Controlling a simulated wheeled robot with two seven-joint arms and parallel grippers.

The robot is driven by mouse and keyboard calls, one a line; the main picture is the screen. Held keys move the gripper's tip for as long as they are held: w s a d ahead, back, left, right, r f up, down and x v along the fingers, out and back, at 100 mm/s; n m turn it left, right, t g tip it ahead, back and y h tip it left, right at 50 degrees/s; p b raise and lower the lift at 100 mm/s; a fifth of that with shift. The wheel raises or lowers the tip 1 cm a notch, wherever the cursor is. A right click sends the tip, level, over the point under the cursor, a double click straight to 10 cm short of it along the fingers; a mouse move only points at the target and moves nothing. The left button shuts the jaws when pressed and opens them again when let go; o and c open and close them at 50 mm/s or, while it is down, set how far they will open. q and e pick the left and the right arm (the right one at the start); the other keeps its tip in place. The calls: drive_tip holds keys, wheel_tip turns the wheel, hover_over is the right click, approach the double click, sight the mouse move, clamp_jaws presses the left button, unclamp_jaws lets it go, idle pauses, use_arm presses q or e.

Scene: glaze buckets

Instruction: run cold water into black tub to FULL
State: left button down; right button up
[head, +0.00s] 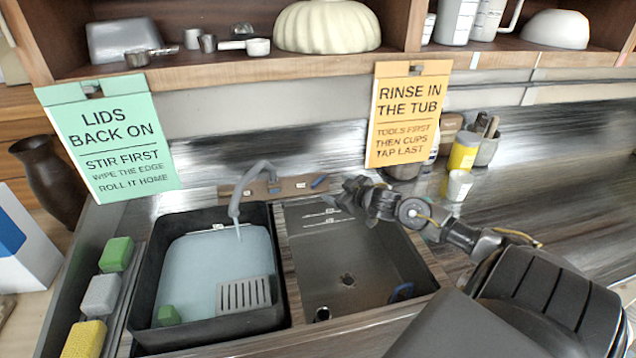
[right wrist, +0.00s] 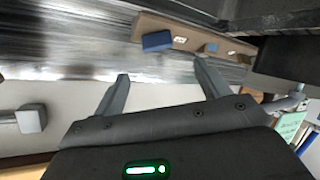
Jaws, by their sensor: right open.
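The black tub (head: 147,270) stands in the left of the sink area and holds pale blue water (head: 195,265). A small marking on its back wall is too small to read. The grey tap spout (head: 237,200) arches over the tub, with a thin pale streak like running water below its tip. My left gripper is out of view.
A slotted grey piece (head: 243,295) and a green block (head: 168,315) are in the tub. The right basin (head: 345,265) is mostly empty. Orange (head: 408,115) and green (head: 110,140) signs hang from the shelf.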

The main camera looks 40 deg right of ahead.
sight(320, 182)
drive_tip(key=x, duration=0.3)
drive_tip(key=p+x, duration=0.1)
drive_tip(key=x, duration=0.7)
drive_tip(key=shift+s+d, duration=0.1)
drive_tip(key=shift+d, duration=0.25)
drive_tip(key=shift+c, duration=0.3)
drive_tip(key=shift+m+h, duration=0.3)
drive_tip(key=c, duration=0.9)
